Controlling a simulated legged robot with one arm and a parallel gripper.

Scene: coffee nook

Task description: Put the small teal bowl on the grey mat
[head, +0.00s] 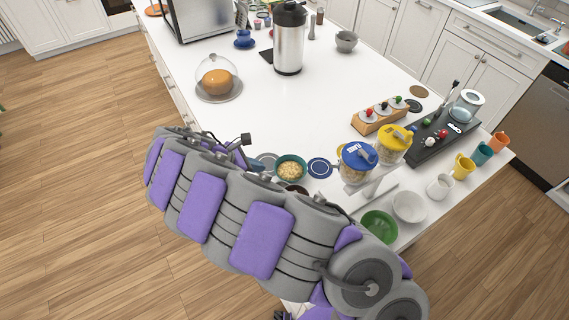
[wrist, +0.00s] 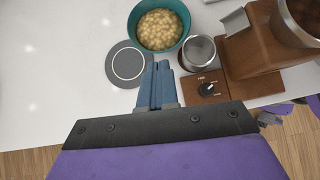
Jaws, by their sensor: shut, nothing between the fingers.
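The small teal bowl (head: 290,179) holds pale yellow pieces and stands upright on the white counter, just beyond my arm in the head view. In the wrist view the bowl (wrist: 183,45) is at the top middle, ahead of my fingertips. The round grey mat (head: 266,159) lies beside it, partly hidden behind my arm. In the wrist view the mat (wrist: 117,78), with a pale ring, looks bare to the left of my fingers. My gripper (wrist: 155,66) is shut and empty, between mat and bowl and close to both; it also shows in the head view (head: 246,159).
A brown coffee grinder (wrist: 240,50) with a metal cup (wrist: 197,53) stands close right of my fingers. The counter (head: 222,122) behind the mat is clear.

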